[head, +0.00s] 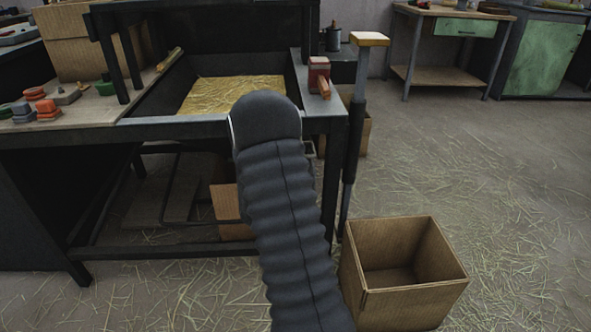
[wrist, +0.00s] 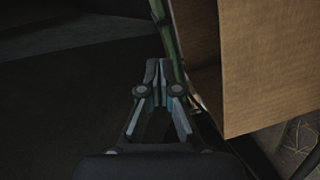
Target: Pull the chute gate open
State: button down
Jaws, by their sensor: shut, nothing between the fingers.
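My gripper (wrist: 158,68) shows in the wrist view with its fingertips together and nothing between them. The fingertips are beside a narrow green-edged strip (wrist: 170,45), just left of a brown cardboard panel (wrist: 265,65); I cannot tell whether they touch the strip. In the head view my gripper is hidden behind my dark ribbed arm, which reaches to the front of the workbench. A dark trough (head: 150,102) holding yellow straw (head: 232,92) is set into the bench. I cannot clearly make out the chute gate in either view.
A cardboard box (head: 228,203) is under the bench, partly behind my arm. An open, empty-looking carton (head: 432,286) stands on the floor at right. A dark post with a padded top (head: 369,39) rises at the bench's right end. Straw-strewn floor (head: 500,190) is free farther right.

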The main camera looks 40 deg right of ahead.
jog(key=s+d+f+n+h, duration=0.1)
jog(key=s+d+f+h, duration=0.15)
jog(key=d+f, duration=0.2)
jog(key=w+d+b, duration=0.1)
jog(key=w+d, duration=0.4)
jog(key=d, duration=0.5)
jog(key=shift+d+f+b, duration=0.25)
jog(key=shift+f+b, duration=0.1)
jog(key=shift+b, duration=0.05)
